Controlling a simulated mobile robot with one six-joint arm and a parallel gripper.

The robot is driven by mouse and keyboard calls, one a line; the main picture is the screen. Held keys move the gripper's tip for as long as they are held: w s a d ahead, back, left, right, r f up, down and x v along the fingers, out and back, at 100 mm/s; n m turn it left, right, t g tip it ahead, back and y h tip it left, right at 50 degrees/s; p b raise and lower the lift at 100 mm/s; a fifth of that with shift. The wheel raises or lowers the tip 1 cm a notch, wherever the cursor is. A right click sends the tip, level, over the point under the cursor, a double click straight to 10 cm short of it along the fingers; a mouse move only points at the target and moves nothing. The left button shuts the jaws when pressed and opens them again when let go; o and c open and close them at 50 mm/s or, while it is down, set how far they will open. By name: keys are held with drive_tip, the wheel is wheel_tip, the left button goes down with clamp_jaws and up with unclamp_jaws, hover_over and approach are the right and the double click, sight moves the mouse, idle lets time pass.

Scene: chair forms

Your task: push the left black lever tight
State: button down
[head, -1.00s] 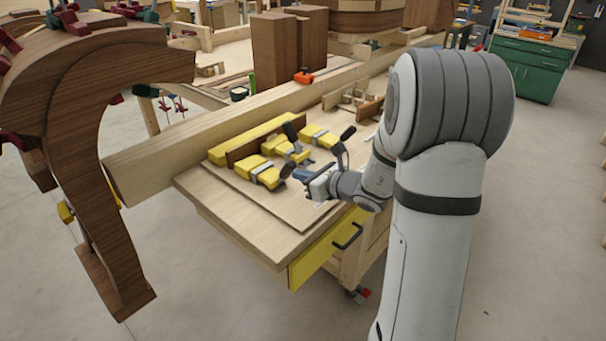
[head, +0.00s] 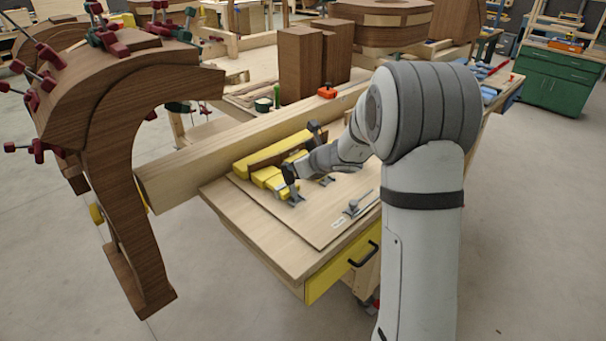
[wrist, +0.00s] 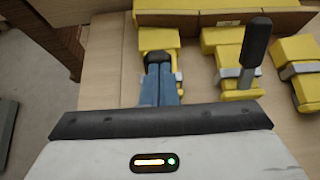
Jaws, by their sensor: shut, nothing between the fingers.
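The left black lever (head: 290,174) stands up at the near end of the row of yellow blocks, on a grey metal clamp. In the wrist view its black grip (wrist: 158,58) shows just beyond my fingertips, over the left yellow block. My gripper (wrist: 160,88) has blue fingers that are shut together and hold nothing. They are at or very close to the lever; I cannot tell if they touch. A second black lever (wrist: 256,42) stands upright to the right, also visible in the head view (head: 314,128). My arm hides part of the blocks in the head view.
The clamps sit on a wooden board on the workbench (head: 240,215), behind them a brown strip and long yellow bar. A loose-looking metal clamp (head: 360,204) lies to the right. A large curved wooden form (head: 115,170) stands left.

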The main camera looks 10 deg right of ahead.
sight(286, 162)
drive_tip(key=shift+w+a+f+b, duration=0.15)
drive_tip(key=shift+w+a+b, duration=0.1)
drive_tip(key=shift+w+a, duration=0.4)
drive_tip(key=shift+w+a+f+b, duration=0.2)
drive_tip(key=shift+w+a, duration=0.3)
drive_tip(key=shift+w, duration=0.25)
drive_tip(key=shift+r, duration=0.1)
drive_tip(key=shift+a, duration=0.1)
drive_tip(key=shift+r, duration=0.1)
